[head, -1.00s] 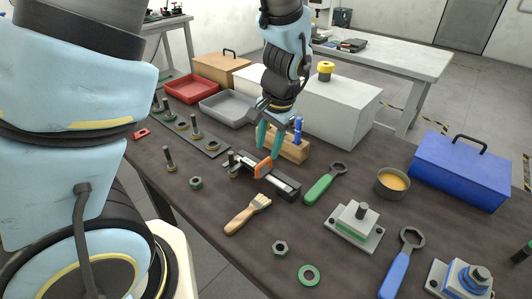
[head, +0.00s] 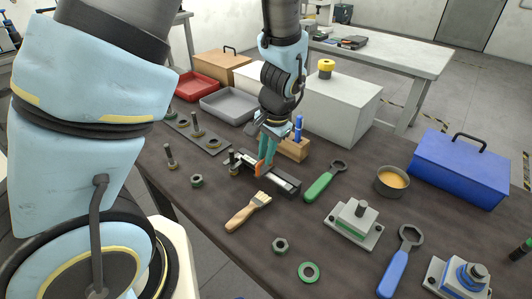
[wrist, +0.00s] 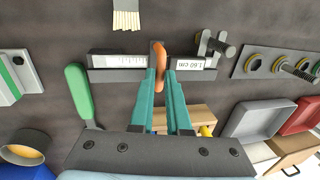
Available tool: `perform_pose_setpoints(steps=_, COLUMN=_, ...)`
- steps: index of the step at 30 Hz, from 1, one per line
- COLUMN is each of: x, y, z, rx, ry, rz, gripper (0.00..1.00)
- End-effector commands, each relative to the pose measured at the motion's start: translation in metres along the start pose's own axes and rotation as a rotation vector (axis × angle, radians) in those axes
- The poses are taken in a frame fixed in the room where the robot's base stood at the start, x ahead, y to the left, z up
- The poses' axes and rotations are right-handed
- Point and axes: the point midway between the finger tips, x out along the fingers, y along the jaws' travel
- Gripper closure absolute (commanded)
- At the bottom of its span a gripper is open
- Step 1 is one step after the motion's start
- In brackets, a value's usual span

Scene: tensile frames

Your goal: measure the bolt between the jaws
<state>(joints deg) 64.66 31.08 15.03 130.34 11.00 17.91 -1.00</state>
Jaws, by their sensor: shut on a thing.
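A dark sliding gauge (head: 285,186) lies on the bench with an orange slider handle (head: 261,168). It also shows in the wrist view (wrist: 118,75), where its label reads what looks like 1.60 cm. My gripper (head: 266,160) is shut on the orange handle, which shows between the teal fingers in the wrist view (wrist: 160,58). A dark upright bolt (head: 232,157) with a brass-coloured base stands at the gauge's left end in the head view. In the wrist view the bolt (wrist: 222,46) is by the gauge's right end; whether the jaws touch it I cannot tell.
Other bolts stand on a dark plate (head: 211,145) and beside it. A brush (head: 248,212), a green wrench (head: 325,183), nuts and a fixture block (head: 353,221) lie nearby. A wooden block (head: 293,148) with blue pens stands just behind my gripper. Trays are at the back left.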

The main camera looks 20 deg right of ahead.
Motion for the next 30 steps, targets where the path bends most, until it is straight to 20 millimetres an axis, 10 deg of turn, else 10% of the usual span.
perform_pose_setpoints(steps=30, x=-0.0003, y=-0.0001, z=-0.0002, rx=0.0, ry=0.0, rz=0.0, gripper=1.0)
